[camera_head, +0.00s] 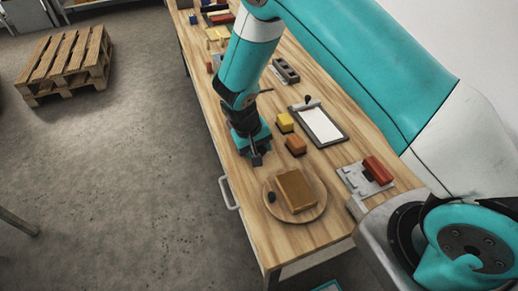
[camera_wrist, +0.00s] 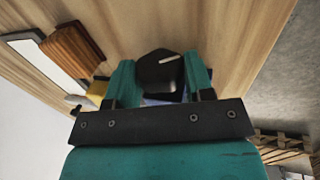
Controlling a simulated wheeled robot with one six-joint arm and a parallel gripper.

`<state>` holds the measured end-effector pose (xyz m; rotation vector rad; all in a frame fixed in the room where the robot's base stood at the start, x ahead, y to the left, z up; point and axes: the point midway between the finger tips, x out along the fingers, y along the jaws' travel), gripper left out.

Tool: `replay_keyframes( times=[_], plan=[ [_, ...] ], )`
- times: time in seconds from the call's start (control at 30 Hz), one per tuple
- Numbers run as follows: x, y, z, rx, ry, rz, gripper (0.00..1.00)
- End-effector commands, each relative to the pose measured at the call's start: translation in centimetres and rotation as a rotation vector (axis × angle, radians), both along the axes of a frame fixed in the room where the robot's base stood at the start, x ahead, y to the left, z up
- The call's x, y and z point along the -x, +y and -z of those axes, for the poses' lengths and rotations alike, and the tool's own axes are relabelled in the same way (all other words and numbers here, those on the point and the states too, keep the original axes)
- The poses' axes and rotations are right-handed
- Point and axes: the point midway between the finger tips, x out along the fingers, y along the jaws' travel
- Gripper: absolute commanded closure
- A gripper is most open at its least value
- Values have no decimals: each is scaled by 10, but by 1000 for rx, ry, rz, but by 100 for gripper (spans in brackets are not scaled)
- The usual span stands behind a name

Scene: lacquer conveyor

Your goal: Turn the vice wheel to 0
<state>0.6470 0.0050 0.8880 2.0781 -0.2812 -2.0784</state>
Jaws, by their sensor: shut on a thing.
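My gripper (camera_head: 256,152) points down at the left edge of the wooden workbench in the head view. In the wrist view my gripper (camera_wrist: 160,80) has its two teal fingers on either side of a dark, rounded wheel or knob (camera_wrist: 160,65), and is shut on it. I take this to be the vice wheel. It has one short white mark near its middle. A small blue part shows between the fingers below it. No numerals are readable, and most of the vice is hidden by my gripper and arm in the head view.
A round board (camera_head: 312,214) with a brown block (camera_head: 296,188) is nearer. A red block (camera_head: 377,170) sits on a grey plate. A pallet (camera_head: 66,62) stands on the floor.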

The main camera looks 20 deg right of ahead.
Motion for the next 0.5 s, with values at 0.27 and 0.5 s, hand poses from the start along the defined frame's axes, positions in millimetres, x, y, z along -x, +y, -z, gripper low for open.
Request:
replay_keyframes(
  times=[0.27,0.5],
  plan=[
    [0,6,5,243,-1,-3,76],
    [0,7,6,415,-1,-2,76]
  ],
)
